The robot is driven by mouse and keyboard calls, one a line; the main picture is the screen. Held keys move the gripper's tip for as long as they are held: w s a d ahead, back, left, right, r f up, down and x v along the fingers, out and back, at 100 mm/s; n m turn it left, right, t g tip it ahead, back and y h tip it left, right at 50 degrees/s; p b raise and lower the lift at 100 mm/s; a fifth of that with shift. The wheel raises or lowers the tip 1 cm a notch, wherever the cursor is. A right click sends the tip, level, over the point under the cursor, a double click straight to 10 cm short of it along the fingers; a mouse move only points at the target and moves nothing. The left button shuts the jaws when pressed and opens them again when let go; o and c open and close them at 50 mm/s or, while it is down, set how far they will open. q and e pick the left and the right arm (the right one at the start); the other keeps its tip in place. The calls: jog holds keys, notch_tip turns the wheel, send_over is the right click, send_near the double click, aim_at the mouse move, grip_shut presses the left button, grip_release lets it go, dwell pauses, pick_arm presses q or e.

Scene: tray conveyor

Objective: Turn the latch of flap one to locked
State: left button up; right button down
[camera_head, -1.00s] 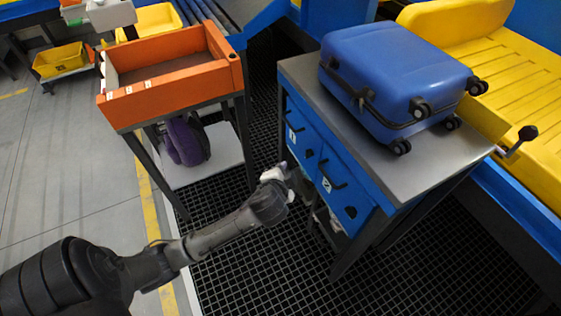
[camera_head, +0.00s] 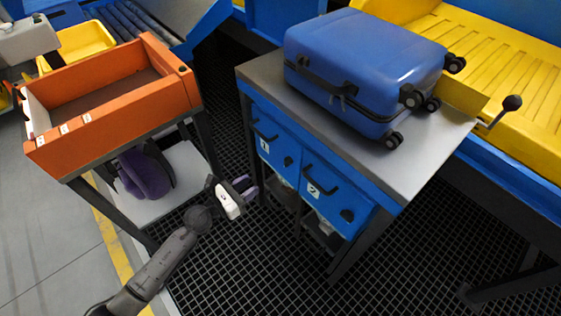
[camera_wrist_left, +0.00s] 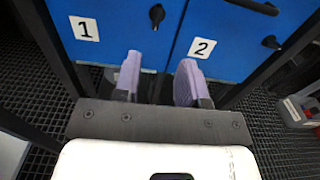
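Flap one (camera_head: 264,146) is a blue panel with a "1" label and a dark handle, on the front of a metal-topped cabinet. Its small black latch (camera_head: 288,161) sits near the right edge; in the left wrist view this latch (camera_wrist_left: 156,15) is near the top, its narrow end pointing down. My left gripper (camera_head: 246,188) is in front of flap one, apart from it. Its pale purple fingers (camera_wrist_left: 158,80) are spread with nothing between them, below the latch in the wrist view. My right gripper is not in view.
Flap two (camera_head: 318,193), with its own black latch (camera_head: 347,215), adjoins flap one. A blue suitcase (camera_head: 362,60) lies on the cabinet top. An orange tray (camera_head: 120,112) on a stand is to the left, with a purple bag (camera_head: 145,173) below. Dark grating floor lies between.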

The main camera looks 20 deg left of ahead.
aim_at(285, 160)
pick_arm(q)
jog(key=b+x, duration=0.2)
jog(key=x, duration=1.1)
jog(key=shift+w+d+r, duration=0.1)
jog(key=shift+w, duration=0.25)
jog(key=shift+c, duration=0.4)
jog(key=shift+c, duration=0.8)
grip_shut()
